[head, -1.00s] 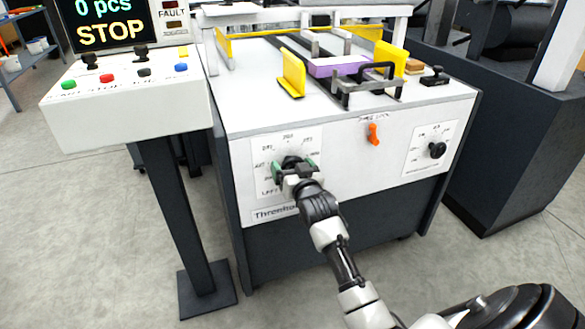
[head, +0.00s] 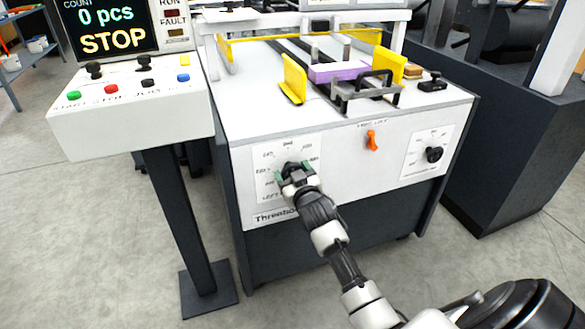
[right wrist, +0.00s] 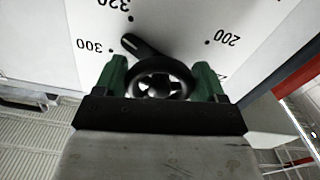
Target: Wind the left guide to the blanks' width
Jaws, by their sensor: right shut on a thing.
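The left guide's dial (head: 263,158) is a white scale plate with a black hand knob on the front of the machine. My right gripper (head: 293,170) is shut on the knob, its green fingers on either side. In the right wrist view the knob (right wrist: 160,78) sits between the fingers, and its pointer (right wrist: 138,44) lies near the 300 and 320 marks. The yellow left guide (head: 293,78) stands on the machine top, close to the left side of the purple blanks (head: 338,72). A gap between them is hard to judge. My left gripper is not in view.
An orange lever (head: 372,140) and a smaller dial (head: 434,154) are to the right on the front panel. A yellow right guide (head: 391,63) stands beyond the blanks. The button console (head: 130,120) stands at left; its screen reads 0 pcs, STOP.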

